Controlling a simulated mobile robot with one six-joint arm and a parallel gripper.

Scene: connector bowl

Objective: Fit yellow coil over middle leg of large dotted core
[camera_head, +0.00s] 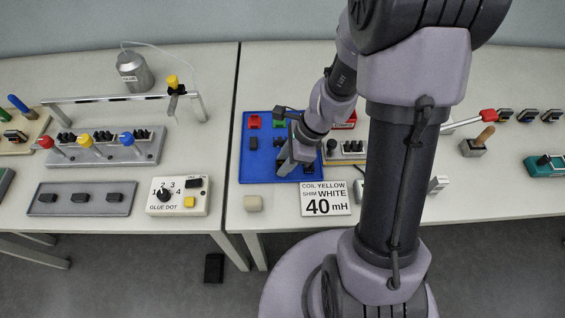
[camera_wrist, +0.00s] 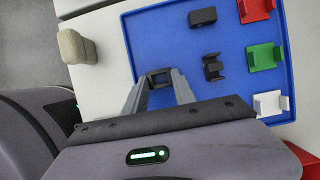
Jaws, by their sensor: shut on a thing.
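My gripper (camera_wrist: 160,86) points down over the blue tray (camera_wrist: 141,30), its two fingers shut on a dark core piece (camera_wrist: 160,78). A recess shows in its top; I see no dot on it. I cannot tell whether it touches the tray. In the head view my gripper (camera_head: 285,167) is at the tray's lower right. On the tray lie a black block (camera_wrist: 202,17) and a black core with legs (camera_wrist: 212,67). Red (camera_wrist: 255,10), green (camera_wrist: 265,57) and white (camera_wrist: 271,103) channel-shaped pieces lie along one side. I cannot make out a yellow coil.
A sign (camera_head: 325,199) reads coil yellow, shim white, 40 mH. A beige block (camera_head: 253,203) stands beside the tray. A fixture with dark parts (camera_head: 346,150) stands right of it, partly behind my arm. A glue-dot box (camera_head: 178,196) sits on the left table.

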